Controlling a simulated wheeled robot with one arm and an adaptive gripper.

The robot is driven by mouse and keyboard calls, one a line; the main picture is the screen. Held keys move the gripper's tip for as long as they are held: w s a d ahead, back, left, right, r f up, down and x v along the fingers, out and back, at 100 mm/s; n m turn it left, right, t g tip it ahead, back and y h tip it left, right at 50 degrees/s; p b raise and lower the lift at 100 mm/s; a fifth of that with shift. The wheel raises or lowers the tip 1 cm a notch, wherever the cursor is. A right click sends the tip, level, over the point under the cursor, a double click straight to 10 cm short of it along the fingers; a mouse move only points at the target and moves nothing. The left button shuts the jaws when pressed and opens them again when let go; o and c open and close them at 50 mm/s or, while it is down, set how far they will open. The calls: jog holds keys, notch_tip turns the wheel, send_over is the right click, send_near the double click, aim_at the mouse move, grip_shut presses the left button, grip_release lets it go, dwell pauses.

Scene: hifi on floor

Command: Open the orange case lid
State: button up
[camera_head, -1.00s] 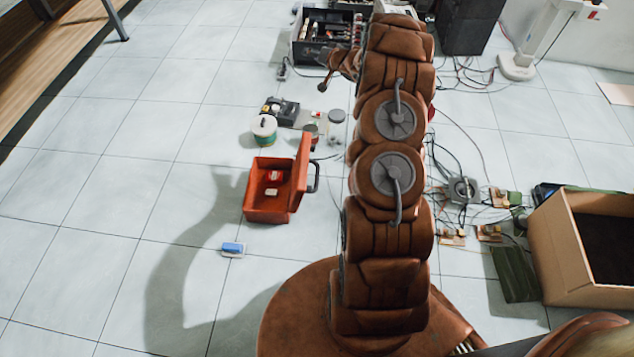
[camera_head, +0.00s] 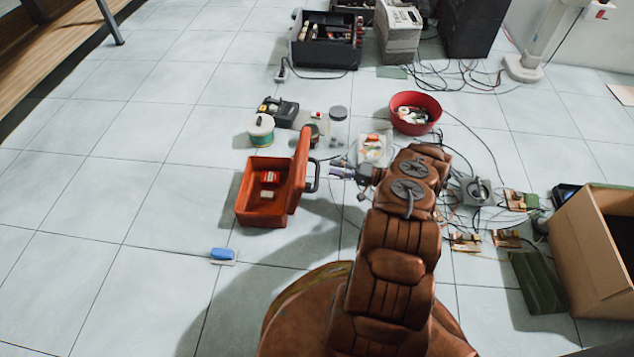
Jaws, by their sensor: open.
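The orange case (camera_head: 262,205) sits on the tiled floor left of my arm. Its lid (camera_head: 299,170) stands up, open, along the right side of the case, with a dark handle (camera_head: 312,176) on its outer face. Small red and white items (camera_head: 269,178) lie inside. My gripper (camera_head: 335,169) is just right of the handle, pointing left, open, with nothing seen in it. At this size I cannot tell whether the fingertips touch the handle.
A blue block (camera_head: 222,254) lies in front of the case. Behind stand a green-white spool (camera_head: 261,129), a jar (camera_head: 338,126) and a red bowl (camera_head: 415,112). Cables and a cardboard box (camera_head: 585,240) are at the right. The floor on the left is clear.

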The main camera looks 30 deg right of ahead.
aim_at(317, 174)
jog(key=s+a+f+y, duration=0.1)
jog(key=s+a+f, duration=0.1)
jog(key=s+f, duration=0.1)
jog(key=shift+b+x, duration=1.8)
jog(key=shift+x, duration=1.85)
jog(key=shift+d+r, duration=0.1)
jog(key=shift+r, duration=0.05)
grip_shut()
